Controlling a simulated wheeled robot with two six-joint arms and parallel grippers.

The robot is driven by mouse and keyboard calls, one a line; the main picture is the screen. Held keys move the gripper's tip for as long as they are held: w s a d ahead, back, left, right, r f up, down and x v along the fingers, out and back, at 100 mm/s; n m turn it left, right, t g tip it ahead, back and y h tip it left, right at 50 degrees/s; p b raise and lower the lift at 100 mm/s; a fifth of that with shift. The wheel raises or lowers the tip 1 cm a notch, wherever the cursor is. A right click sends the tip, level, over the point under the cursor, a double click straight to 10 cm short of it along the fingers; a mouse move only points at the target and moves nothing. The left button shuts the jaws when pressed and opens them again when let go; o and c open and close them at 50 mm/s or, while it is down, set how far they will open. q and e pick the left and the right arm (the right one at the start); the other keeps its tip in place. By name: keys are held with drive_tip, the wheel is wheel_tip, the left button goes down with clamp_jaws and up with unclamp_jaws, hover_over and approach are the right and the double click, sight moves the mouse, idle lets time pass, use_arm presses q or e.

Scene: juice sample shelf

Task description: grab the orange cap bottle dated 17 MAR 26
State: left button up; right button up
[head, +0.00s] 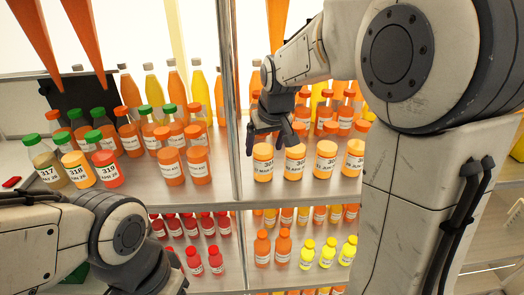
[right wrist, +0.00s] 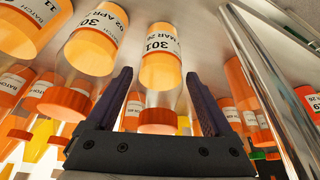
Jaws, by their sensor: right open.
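An orange-cap bottle (head: 263,162) with a white label stands at the left end of the front row on the right shelf section. In the right wrist view its label (right wrist: 160,75) reads 301 and MAR 26; I cannot read the day clearly. My right gripper (head: 270,138) is open and empty, just above and in front of this bottle. In the right wrist view the bottle shows between the two fingers (right wrist: 158,80), without visible contact. A neighbouring orange-cap bottle (right wrist: 95,40) is labelled 02 APR. My left arm shows at the lower left; its gripper fingers are not visible.
More orange-cap bottles (head: 325,160) continue the row to the right. A metal post (head: 229,100) rises close to the left of the gripper. Green-cap bottles (head: 74,168) stand on the left shelf section. Small red bottles (head: 214,262) and yellow bottles (head: 307,254) fill the lower shelf.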

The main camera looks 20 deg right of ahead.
drive_tip(key=shift+x, duration=1.5)
drive_tip(key=c, duration=1.2)
drive_tip(key=shift+r, duration=0.1)
clamp_jaws()
drive_tip(key=shift+p, duration=0.3)
